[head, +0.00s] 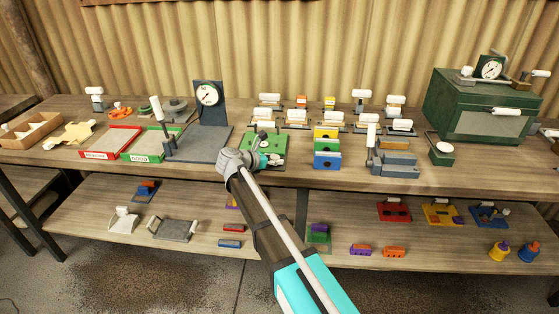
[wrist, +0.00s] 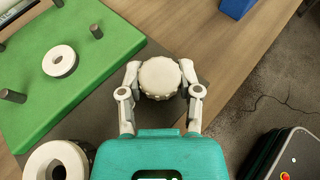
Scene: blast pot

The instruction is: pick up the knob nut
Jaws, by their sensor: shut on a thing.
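The knob nut (wrist: 160,75) is a round off-white knob with a ribbed rim. In the wrist view it sits between the two fingers of my gripper (wrist: 159,82), which are shut on it from both sides. In the head view my gripper (head: 268,160) is at the front edge of the green board (head: 279,141), near the middle of the bench. The nut cannot be told apart clearly there. In the wrist view the green board (wrist: 100,85) lies to the left of the nut, with a white ring (wrist: 60,71) and dark pegs on it.
Another white ring-topped part (wrist: 42,168) stands at the lower left of the wrist view. A blue and yellow block stack (head: 327,160) stands right of my gripper, and a dial gauge stand (head: 209,118) stands left. A lower shelf (head: 200,205) holds several small parts.

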